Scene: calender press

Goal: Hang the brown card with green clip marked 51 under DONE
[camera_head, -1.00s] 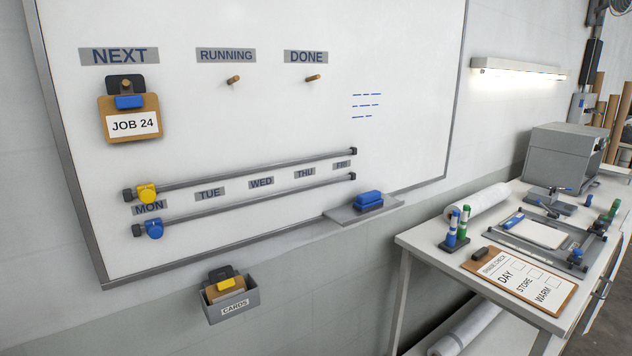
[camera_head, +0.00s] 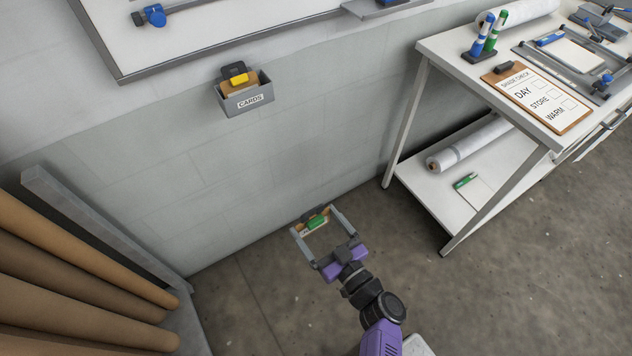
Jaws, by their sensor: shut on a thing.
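My gripper (camera_head: 318,222) is low in front of the wall, above the floor. Its two fingers are shut on a small brown card with a green clip (camera_head: 317,222). Most of the card's face is hidden or too small to read, so I cannot make out its number. The whiteboard (camera_head: 215,30) shows only its lower edge at the top. The DONE label and its peg are out of view now; one second ago the peg under DONE was bare.
A grey CARDS box (camera_head: 250,103) with a yellow-clipped card hangs on the wall below the board. A white workbench (camera_head: 452,62) with markers, a clipboard (camera_head: 538,98) and a lower shelf (camera_head: 450,190) stands right. Brown rolls (camera_head: 75,270) are lower left. Open floor lies between.

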